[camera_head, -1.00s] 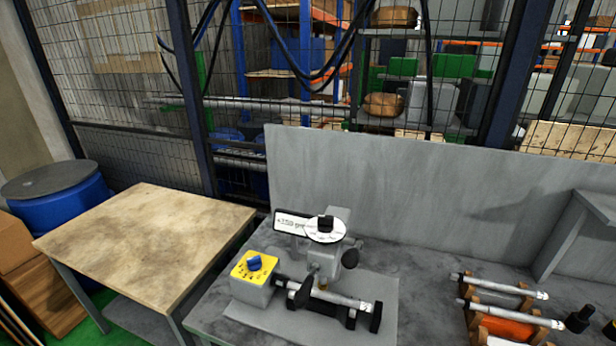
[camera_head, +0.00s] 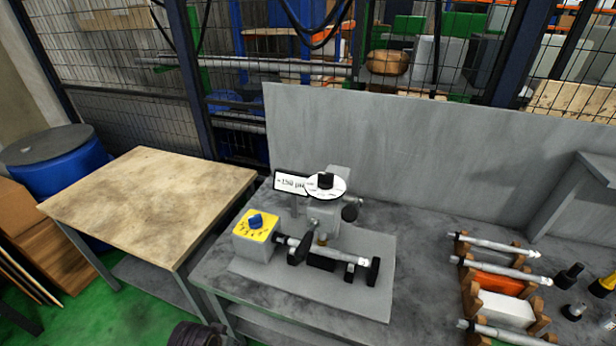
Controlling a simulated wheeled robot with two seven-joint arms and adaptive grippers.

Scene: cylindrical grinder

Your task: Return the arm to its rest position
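The cylindrical grinder (camera_head: 322,215) stands on the grey bench, with a white dial on top and a small sign beside it. A metal shaft (camera_head: 335,253) lies across its front between black holders. A yellow box with a blue knob (camera_head: 255,223) sits at its left end. Neither gripper can be made out in the head view. A dark ribbed piece at the bottom edge is probably part of my own arm, but I cannot tell which.
A rack (camera_head: 467,285) with several shafts stands at the right of the grey bench. Small dark and yellow tools (camera_head: 569,277) are beside it. A bare wooden table (camera_head: 150,200) is at left, near a blue barrel (camera_head: 62,180). A grey panel (camera_head: 430,150) and wire fence close off the back.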

